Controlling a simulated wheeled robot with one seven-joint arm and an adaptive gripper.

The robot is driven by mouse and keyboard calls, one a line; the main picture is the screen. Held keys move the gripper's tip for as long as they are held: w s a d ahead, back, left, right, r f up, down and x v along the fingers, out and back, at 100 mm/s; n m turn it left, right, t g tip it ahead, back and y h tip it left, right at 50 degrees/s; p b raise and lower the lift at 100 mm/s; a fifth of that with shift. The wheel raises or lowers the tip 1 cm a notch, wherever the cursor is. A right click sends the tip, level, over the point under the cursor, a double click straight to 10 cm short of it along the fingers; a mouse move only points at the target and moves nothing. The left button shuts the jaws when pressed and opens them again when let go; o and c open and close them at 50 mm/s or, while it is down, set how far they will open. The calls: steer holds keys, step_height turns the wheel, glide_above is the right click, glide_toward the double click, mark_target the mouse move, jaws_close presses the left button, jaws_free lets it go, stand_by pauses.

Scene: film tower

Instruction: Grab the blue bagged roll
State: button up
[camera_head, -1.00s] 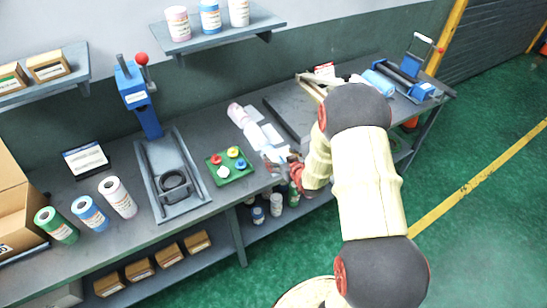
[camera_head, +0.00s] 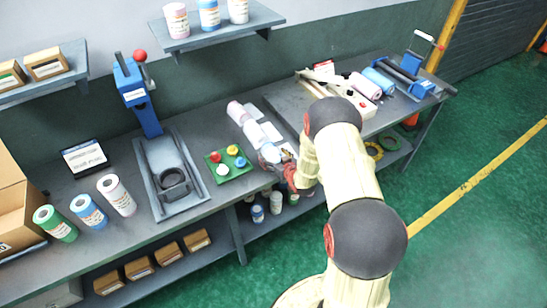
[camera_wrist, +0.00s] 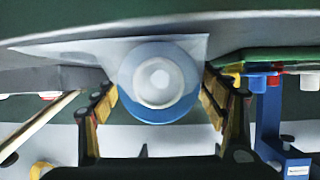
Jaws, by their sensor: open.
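The blue bagged roll (camera_wrist: 186,98) faces me end-on in the wrist view, a blue ring around a white core, with a clear bag spread at its sides. In the head view it shows as a pale blue bagged shape (camera_head: 269,154) near the bench's front edge, partly hidden by my gripper. My gripper (camera_head: 284,168) is at its front end. In the wrist view my gripper (camera_wrist: 160,105) is open, one finger on each side of the roll. I cannot tell whether either finger touches it.
Pink (camera_head: 236,111) and white (camera_head: 254,133) bagged rolls lie in line behind it. A green tray (camera_head: 240,177) with coloured spools is close on the left, then a blue press (camera_head: 137,97). A sealing machine (camera_head: 350,97) stands right. Clear floor lies in front.

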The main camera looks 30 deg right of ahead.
steer(key=c, duration=0.3)
steer(key=c, duration=1.1)
steer(key=shift+r, duration=0.15)
steer(key=shift+c, duration=0.6)
